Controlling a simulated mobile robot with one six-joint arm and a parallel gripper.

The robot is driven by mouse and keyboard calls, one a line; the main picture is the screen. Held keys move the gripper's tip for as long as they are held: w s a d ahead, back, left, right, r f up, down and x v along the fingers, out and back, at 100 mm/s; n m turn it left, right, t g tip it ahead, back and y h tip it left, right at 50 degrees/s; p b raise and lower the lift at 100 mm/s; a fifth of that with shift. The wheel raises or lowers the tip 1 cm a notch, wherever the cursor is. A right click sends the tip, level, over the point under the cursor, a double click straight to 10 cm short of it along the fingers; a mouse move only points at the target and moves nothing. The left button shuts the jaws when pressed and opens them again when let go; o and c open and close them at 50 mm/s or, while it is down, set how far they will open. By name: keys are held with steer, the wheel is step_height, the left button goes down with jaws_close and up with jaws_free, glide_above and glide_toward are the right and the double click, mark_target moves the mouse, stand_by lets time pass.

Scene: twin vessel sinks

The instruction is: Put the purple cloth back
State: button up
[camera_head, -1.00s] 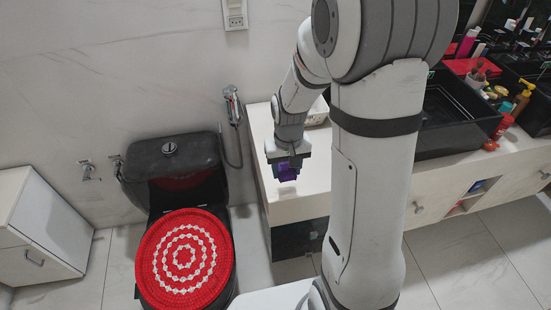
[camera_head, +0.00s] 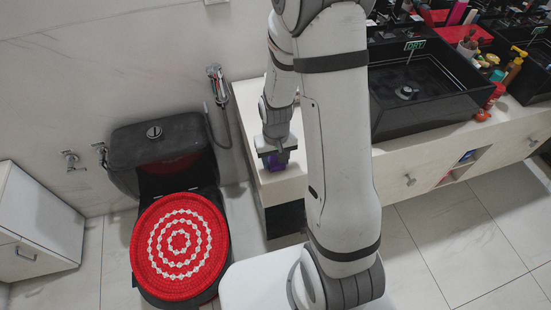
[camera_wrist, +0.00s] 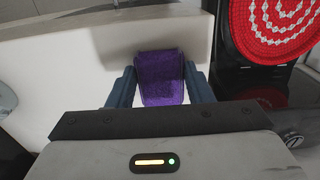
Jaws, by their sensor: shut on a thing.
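The purple cloth (camera_wrist: 161,77) is between the two fingers of my gripper (camera_wrist: 161,90) in the wrist view, and the fingers are shut on it. In the head view the gripper (camera_head: 275,158) points down over the left end of the pale counter, with a little of the purple cloth (camera_head: 277,163) showing below it. Whether the cloth touches the counter top is hard to tell. My own arm hides part of the counter behind it.
A black sink (camera_head: 425,88) marked with a small "DRY" sign (camera_head: 415,45) stands on the counter (camera_head: 470,148) to the right. Bottles (camera_head: 515,66) crowd its far side. A black toilet with a red and white round cover (camera_head: 180,243) stands left of the counter. A white cabinet (camera_head: 40,225) is at far left.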

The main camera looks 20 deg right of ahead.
mark_target(276, 162)
steer(key=shift+f, duration=0.2)
steer(key=o, duration=0.9)
steer(key=shift+o, duration=0.2)
steer(key=shift+r, duration=0.1)
step_height(276, 162, up, 12)
steer(key=s+r+t, duration=0.2)
steer(key=s+r, duration=1.1)
steer(key=shift+t+p, duration=0.3)
steer(key=shift+d+r, duration=0.1)
